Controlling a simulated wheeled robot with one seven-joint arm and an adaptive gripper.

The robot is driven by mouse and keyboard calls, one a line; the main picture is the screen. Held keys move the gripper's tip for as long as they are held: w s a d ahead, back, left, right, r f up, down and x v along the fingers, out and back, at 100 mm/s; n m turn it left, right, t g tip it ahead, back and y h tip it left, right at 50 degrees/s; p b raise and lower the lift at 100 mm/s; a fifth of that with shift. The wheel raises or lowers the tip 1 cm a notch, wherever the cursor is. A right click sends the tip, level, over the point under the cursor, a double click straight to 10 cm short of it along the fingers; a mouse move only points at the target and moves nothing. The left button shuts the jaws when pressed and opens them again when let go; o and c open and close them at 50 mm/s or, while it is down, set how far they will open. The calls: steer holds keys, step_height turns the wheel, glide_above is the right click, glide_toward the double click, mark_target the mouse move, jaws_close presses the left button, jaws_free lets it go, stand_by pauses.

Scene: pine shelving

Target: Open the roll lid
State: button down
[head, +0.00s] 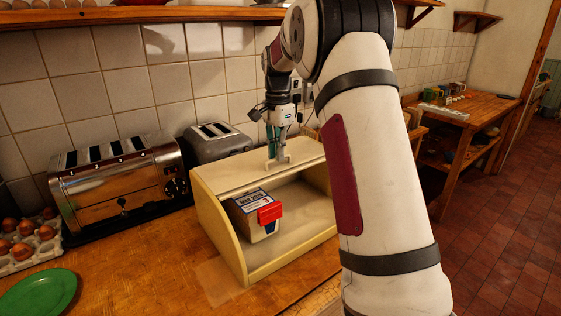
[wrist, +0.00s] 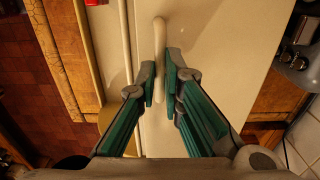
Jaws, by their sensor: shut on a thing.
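A cream bread bin (head: 218,232) stands on the wooden worktop. Its roll lid (head: 236,172) is drawn up and back to the top of the bin, so the front is wide open. My gripper (head: 277,150) is above the lid's front edge, pointing down. In the wrist view my gripper (wrist: 161,78) has its teal and grey fingers on either side of the pale bar handle (wrist: 159,35), shut on it. A packet with a blue and white label and a red tag (head: 268,213) sits inside the bin.
A chrome toaster (head: 115,185) and a grey toaster (head: 217,142) stand behind and left. Eggs in a tray (head: 30,240) and a green plate (head: 38,294) are at the far left. A tiled wall is close behind. Worktop in front of the bin is clear.

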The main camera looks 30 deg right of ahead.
steer(key=shift+w+f, duration=0.25)
steer(key=c, duration=1.7)
jaws_free()
steer(key=shift+f, duration=0.1)
steer(key=shift+r, duration=0.25)
step_height(320, 180, up, 12)
steer(key=shift+a+f, duration=0.1)
